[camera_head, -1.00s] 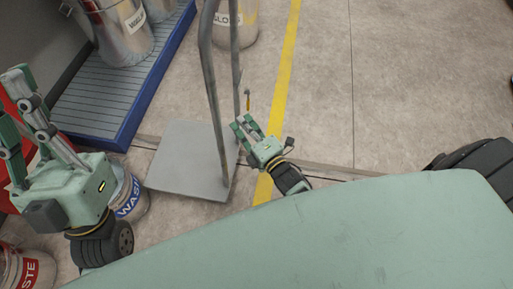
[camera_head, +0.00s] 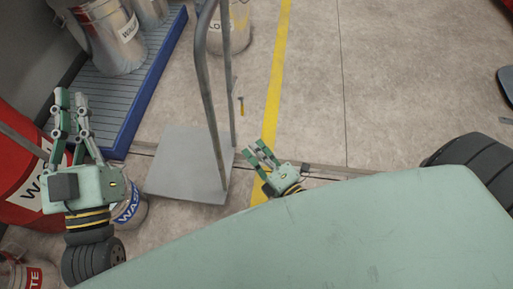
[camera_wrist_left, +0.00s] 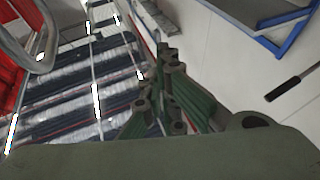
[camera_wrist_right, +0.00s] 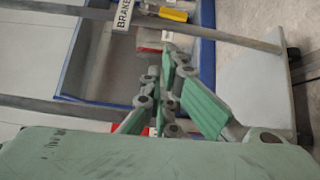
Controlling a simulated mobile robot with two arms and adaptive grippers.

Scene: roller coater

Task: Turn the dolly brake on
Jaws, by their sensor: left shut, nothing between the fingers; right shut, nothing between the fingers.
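The dolly has a grey platform (camera_head: 185,178) on the floor and a tall tubular handle (camera_head: 208,95). In the right wrist view, a BRAKE label (camera_wrist_right: 124,15) and a small yellow part (camera_wrist_right: 173,15) show near the dolly's bars, beyond my fingers. My left gripper (camera_head: 70,98) is shut and empty at the left, apart from the dolly.
A blue-edged rack (camera_head: 135,112) with metal drums (camera_head: 108,35) stands upper left. A red container (camera_head: 22,165) and a waste bucket (camera_head: 130,205) are near my left arm. A yellow floor line (camera_head: 278,75) runs right of the dolly. The floor (camera_head: 390,80) beyond it is clear.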

